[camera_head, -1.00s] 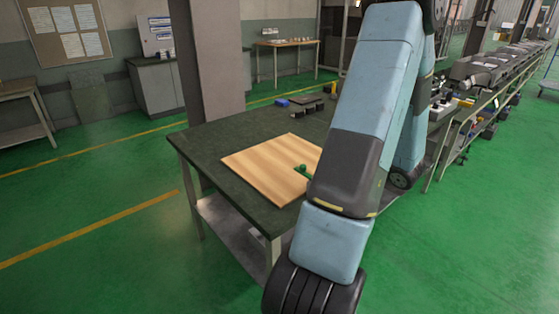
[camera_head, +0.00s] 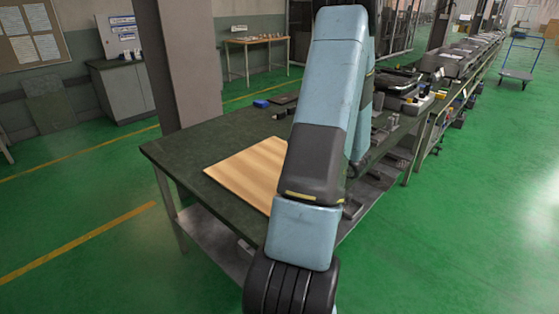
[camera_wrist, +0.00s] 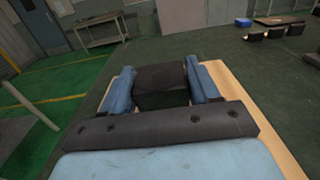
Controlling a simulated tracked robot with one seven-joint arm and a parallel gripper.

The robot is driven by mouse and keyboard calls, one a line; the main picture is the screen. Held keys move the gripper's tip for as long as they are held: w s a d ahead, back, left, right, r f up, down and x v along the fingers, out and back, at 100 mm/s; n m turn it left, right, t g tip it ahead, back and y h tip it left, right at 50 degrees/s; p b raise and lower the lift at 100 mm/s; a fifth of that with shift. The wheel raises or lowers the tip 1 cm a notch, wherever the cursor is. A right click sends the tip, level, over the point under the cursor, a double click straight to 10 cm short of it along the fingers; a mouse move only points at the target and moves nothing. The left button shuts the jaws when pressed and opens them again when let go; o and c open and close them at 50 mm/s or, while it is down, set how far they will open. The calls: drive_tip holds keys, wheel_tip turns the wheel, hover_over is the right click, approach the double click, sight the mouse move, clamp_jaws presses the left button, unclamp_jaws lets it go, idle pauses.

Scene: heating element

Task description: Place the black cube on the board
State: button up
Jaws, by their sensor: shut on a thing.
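The black cube (camera_wrist: 161,86) sits between the two blue fingers of my gripper (camera_wrist: 163,80) in the wrist view, and the gripper is shut on it. The light wooden board (camera_head: 242,166) lies on the dark green table. In the wrist view the board (camera_wrist: 240,97) shows on both sides of the fingers, below and behind the cube. I cannot tell whether the cube touches the board. In the head view my arm covers the gripper, the cube and the right part of the board.
The dark green table (camera_head: 190,147) has bare room left of the board. A blue object (camera_head: 261,103) and dark blocks (camera_wrist: 277,33) stand towards its far side. A grey pillar (camera_head: 185,60) rises behind it. A long bench with equipment (camera_head: 440,85) runs back at the right.

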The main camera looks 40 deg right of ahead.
drive_tip(key=w, duration=0.1)
drive_tip(key=w+f, duration=0.1)
drive_tip(key=w+a, duration=0.1)
drive_tip(key=shift+w+f, duration=0.25)
drive_tip(key=shift+f, duration=0.05)
drive_tip(key=w+f, duration=0.2)
drive_tip(key=f, duration=0.1)
drive_tip(key=w+f, duration=0.2)
drive_tip(key=shift+a+f, duration=0.15)
drive_tip(key=shift+a, duration=0.2)
drive_tip(key=shift+w+f, duration=0.15)
drive_tip(key=shift+f, duration=1.6)
drive_tip(key=o, duration=1.4)
drive_tip(key=shift+o, duration=0.2)
drive_tip(key=shift+s+d, duration=0.15)
drive_tip(key=shift+s, duration=1.75)
drive_tip(key=shift+s+d, duration=0.1)
drive_tip(key=shift+s, duration=1.75)
